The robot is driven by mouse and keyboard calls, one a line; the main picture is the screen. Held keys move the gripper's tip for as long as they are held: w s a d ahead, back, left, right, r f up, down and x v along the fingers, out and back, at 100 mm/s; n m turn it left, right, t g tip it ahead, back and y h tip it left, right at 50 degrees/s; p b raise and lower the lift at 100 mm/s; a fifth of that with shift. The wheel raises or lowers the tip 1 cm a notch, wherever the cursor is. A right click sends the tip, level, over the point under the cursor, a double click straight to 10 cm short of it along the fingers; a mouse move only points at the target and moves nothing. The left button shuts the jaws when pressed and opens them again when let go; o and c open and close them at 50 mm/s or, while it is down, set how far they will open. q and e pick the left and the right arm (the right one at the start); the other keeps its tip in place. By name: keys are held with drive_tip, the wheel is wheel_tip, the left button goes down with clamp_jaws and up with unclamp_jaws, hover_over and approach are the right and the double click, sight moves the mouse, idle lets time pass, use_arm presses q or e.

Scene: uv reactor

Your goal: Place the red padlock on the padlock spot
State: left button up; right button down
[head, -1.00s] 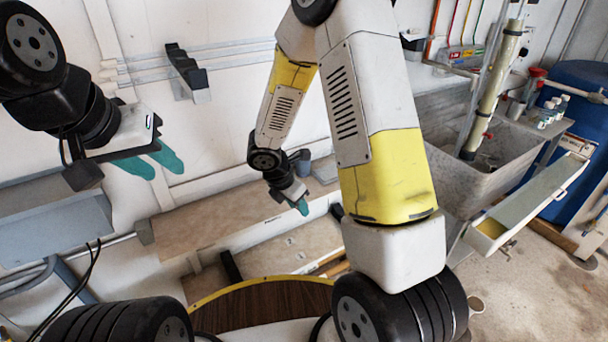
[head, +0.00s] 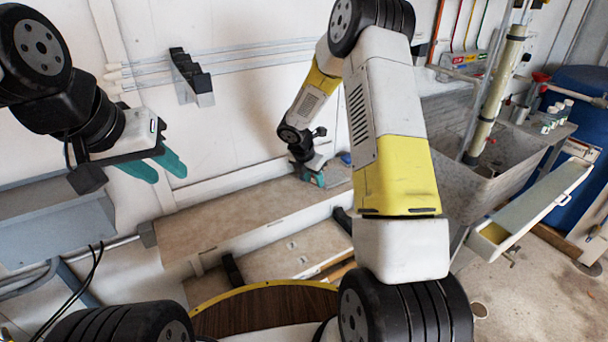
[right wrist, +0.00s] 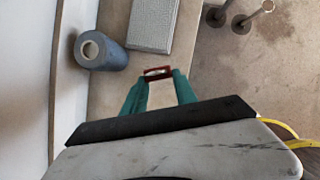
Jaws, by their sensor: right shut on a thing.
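The red padlock (right wrist: 158,72) is between the teal fingertips of my right gripper (right wrist: 159,82) in the right wrist view. That gripper is shut on it. In the head view my right gripper (head: 318,180) is over the far right end of the beige bench (head: 215,215); the padlock cannot be made out there. I cannot tell whether the padlock touches the bench. My left gripper (head: 157,166) is at the left, in the air before the wall, with its two fingers apart and nothing between them. I cannot make out the padlock spot in either view now.
A blue roll (right wrist: 101,52) and a grey textured panel (right wrist: 153,25) lie beyond the right gripper. A grey sink (head: 490,175) with an upright tube (head: 497,90) stands at the right, before a blue barrel (head: 585,90). A grey box (head: 50,222) is at the left.

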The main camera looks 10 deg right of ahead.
sight(316, 193)
drive_tip(key=shift+f, duration=1.75)
drive_tip(key=c, duration=1)
unclamp_jaws()
drive_tip(key=shift+f, duration=0.15)
drive_tip(key=shift+o, duration=0.2)
